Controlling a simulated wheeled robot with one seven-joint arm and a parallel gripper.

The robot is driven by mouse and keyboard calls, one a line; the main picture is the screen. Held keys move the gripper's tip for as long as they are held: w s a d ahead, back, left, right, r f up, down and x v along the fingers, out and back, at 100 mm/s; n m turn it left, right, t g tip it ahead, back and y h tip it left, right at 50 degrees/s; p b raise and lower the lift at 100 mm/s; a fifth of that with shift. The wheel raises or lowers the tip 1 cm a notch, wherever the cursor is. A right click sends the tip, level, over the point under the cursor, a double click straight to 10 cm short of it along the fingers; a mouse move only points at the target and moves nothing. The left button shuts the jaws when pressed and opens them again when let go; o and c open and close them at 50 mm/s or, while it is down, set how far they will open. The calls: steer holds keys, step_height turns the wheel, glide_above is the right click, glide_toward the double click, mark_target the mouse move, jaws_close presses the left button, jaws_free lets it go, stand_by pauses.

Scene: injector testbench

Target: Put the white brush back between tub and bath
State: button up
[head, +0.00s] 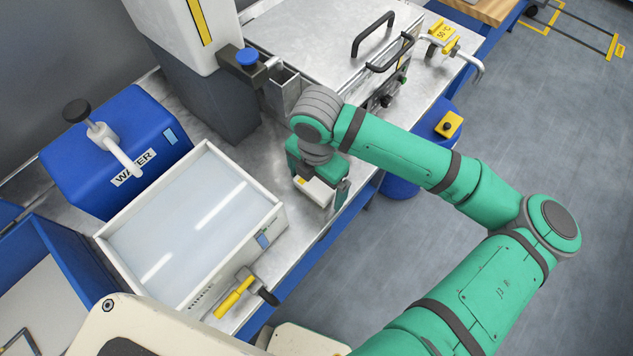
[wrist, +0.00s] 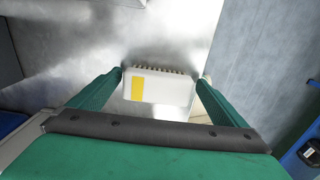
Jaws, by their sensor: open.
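The white brush (wrist: 168,88) has a yellow patch and a row of dark bristles along its far edge in the wrist view. In the head view the brush (head: 314,191) is at the metal bench's front edge, between the white tub and the steel bath. My gripper (head: 321,187) is above it, pointing down and open. The wrist view shows my gripper's fingers (wrist: 162,77) on either side of the brush, with a small gap at the right; contact at the left is unclear. The white rinse tub (head: 128,263) holds pale liquid. The steel bath (head: 318,35) has a lid with black handles.
A blue water container (head: 85,172) with a tap stands behind the tub. A yellow-handled valve (head: 236,297) sticks out at the tub's front. A blue drum (head: 403,186) stands on the floor beside the bench. Open floor (head: 560,130) lies to the right.

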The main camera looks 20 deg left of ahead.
mark_target(317, 184)
step_height(317, 184, up, 12)
steer(key=shift+r, duration=0.15)
stand_by(0.4)
stand_by(0.3)
